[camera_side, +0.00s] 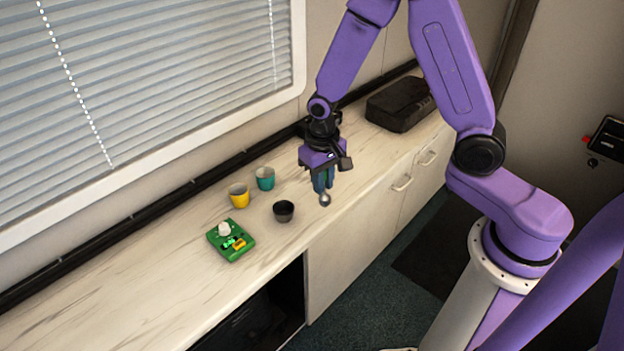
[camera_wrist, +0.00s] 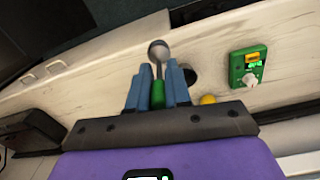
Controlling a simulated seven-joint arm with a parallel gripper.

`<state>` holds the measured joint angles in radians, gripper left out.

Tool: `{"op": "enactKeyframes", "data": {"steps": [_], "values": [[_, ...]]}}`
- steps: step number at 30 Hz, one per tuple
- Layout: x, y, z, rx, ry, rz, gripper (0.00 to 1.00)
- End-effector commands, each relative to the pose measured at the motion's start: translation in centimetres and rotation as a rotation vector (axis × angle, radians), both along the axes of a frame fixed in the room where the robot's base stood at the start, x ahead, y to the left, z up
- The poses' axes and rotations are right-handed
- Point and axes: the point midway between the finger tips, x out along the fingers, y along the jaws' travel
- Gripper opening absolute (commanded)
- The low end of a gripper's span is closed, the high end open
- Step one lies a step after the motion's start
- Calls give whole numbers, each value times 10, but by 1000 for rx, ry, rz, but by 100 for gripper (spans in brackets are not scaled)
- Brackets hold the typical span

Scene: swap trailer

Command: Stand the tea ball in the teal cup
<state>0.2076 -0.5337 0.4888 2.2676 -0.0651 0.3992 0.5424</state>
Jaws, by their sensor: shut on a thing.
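The tea ball (camera_side: 325,200) is a round silver ball on a green handle. My gripper (camera_side: 322,183) is shut on its handle and holds it ball-down above the counter's front edge, to the right of the cups. In the wrist view, the ball (camera_wrist: 158,49) sticks out beyond my blue fingers (camera_wrist: 158,84), with the green handle between them. The teal cup (camera_side: 265,178) stands upright at the back of the counter, left of my gripper and apart from it. I cannot make out the teal cup in the wrist view.
A yellow cup (camera_side: 239,195) stands left of the teal cup, and a black cup (camera_side: 284,211) stands in front. A green device (camera_side: 231,240) with a white knob lies further left. A black case (camera_side: 399,104) sits at the far right. The counter's left end is clear.

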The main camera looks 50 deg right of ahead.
Motion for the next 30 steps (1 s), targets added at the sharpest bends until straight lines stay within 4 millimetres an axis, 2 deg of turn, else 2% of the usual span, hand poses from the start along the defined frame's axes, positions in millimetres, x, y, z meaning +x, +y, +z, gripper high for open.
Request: {"op": "enactKeyframes", "data": {"steps": [5,8,17,24,30], "values": [[13,2,1,1,-6,-1,0],[36,5,1,3,-14,-3,0],[121,6,-1,8,-40,-4,0],[181,-3,-1,11,-62,-4,0],[223,-14,0,13,-78,-3,0]]}}
